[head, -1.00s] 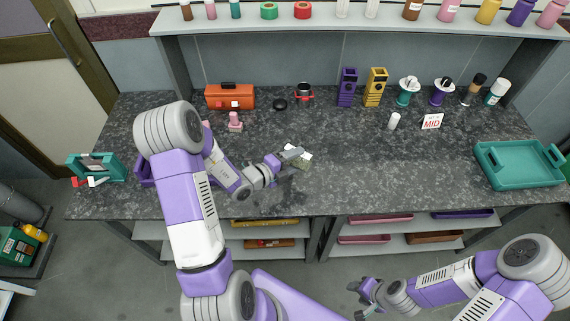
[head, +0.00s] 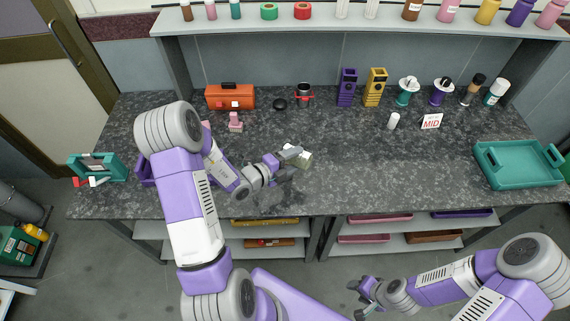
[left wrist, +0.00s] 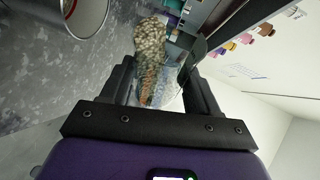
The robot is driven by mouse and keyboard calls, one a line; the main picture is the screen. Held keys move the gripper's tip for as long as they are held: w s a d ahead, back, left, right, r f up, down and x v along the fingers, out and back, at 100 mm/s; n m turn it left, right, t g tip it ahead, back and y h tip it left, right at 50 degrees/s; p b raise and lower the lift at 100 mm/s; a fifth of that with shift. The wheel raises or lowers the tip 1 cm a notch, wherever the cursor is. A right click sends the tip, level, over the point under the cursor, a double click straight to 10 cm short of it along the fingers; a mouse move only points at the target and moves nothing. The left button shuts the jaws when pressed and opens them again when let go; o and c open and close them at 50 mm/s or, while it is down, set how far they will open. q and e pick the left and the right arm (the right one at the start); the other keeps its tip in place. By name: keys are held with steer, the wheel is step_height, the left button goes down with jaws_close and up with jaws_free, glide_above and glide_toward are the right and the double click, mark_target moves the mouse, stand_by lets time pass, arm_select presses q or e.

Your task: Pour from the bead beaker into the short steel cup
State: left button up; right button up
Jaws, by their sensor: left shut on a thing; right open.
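My left gripper (head: 291,163) is shut on the bead beaker (head: 304,158), above the middle of the dark counter. In the left wrist view the beaker, clear and holding many pale beads (left wrist: 151,45), lies between the fingers of my left gripper (left wrist: 160,85). That view is rolled, so I cannot tell the beaker's exact tilt. A steel cup (left wrist: 89,18) shows at its upper left, apart from the beaker and cut off by the frame edge. I cannot make out the cup in the head view; my left gripper and arm may hide it. My right gripper (head: 366,293) is open and empty, low in front of the counter.
A teal tray (head: 520,180) lies on the right of the counter (head: 400,170). The counter right of my left gripper is clear.

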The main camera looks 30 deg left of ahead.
arm_select(q)
steer(key=shift+r, duration=0.1)
stand_by(0.4)
steer(key=f+m+b, duration=0.1)
steer(key=b, duration=0.1)
steer(key=d+f+m+y+b, duration=0.1)
steer(key=b, duration=0.1)
steer(key=shift+d+f+g+y, duration=0.1)
steer(key=shift+g+y, duration=0.2)
steer(key=shift+s+d+m+y+b, duration=0.15)
steer(key=shift+m+y+b, duration=0.15)
steer(key=shift+m+b, duration=0.25)
steer(key=shift+r+p, duration=0.25)
steer(key=shift+p, duration=0.2)
